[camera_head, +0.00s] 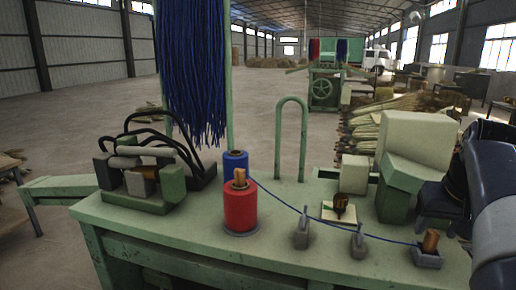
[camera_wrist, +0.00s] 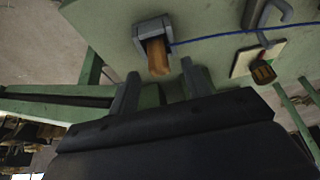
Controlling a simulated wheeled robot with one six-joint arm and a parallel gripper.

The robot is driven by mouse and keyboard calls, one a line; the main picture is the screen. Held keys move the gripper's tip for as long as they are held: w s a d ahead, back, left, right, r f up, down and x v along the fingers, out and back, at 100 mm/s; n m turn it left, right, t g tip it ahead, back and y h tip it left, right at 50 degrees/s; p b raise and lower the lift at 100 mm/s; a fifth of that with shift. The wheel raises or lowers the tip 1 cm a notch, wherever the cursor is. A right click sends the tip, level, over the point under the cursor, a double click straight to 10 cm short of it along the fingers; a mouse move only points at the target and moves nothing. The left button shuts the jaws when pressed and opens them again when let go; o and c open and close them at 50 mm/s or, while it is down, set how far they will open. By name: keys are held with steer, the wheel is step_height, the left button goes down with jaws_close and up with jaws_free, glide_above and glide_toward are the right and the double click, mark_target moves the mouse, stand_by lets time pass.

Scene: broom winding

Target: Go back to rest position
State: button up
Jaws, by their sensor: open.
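My gripper (camera_wrist: 158,84) is open in the wrist view, with its two grey fingers apart. A wooden peg (camera_wrist: 158,57) sits in a grey holder (camera_wrist: 150,28) just beyond the fingertips, roughly in line with the gap. Nothing shows between the fingers. In the head view the same peg (camera_head: 431,240) stands in its holder (camera_head: 427,257) at the right end of the green table (camera_head: 180,225). My dark arm (camera_head: 485,190) reaches in from the right edge. A blue cord (camera_head: 330,223) runs from near the spools to the peg's holder.
A red spool (camera_head: 240,208) and a blue spool (camera_head: 235,163) stand mid-table. Two grey guides (camera_head: 302,232) (camera_head: 358,243) line the cord. A green-grey machine (camera_head: 410,150) stands beside my arm. A small brown-tipped piece (camera_head: 340,202) is on a pale plate. Blue strands (camera_head: 195,70) hang behind.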

steer(key=v, duration=0.9)
steer(key=x, duration=1.1)
step_height(320, 180, up, 8)
steer(key=p, duration=0.4)
steer(key=shift+r+p, duration=0.2)
steer(key=shift+p, duration=0.15)
steer(key=w+a+f+n+y+b, duration=0.2)
steer(key=a+f+n+b, duration=0.2)
steer(key=a+f+b, duration=0.15)
steer(key=shift+n, duration=0.3)
steer(key=shift+w+a+r+p, duration=0.1)
steer(key=shift+a+r+p, duration=0.1)
steer(key=shift+r+p, duration=0.55)
steer(key=shift+s+a+r+p, duration=0.1)
steer(key=shift+a+r+p, duration=0.1)
steer(key=shift+r+p, duration=0.5)
steer(key=shift+w+a+r+p, duration=0.1)
steer(key=shift+a+r+p, duration=0.05)
steer(key=shift+r+p, duration=0.55)
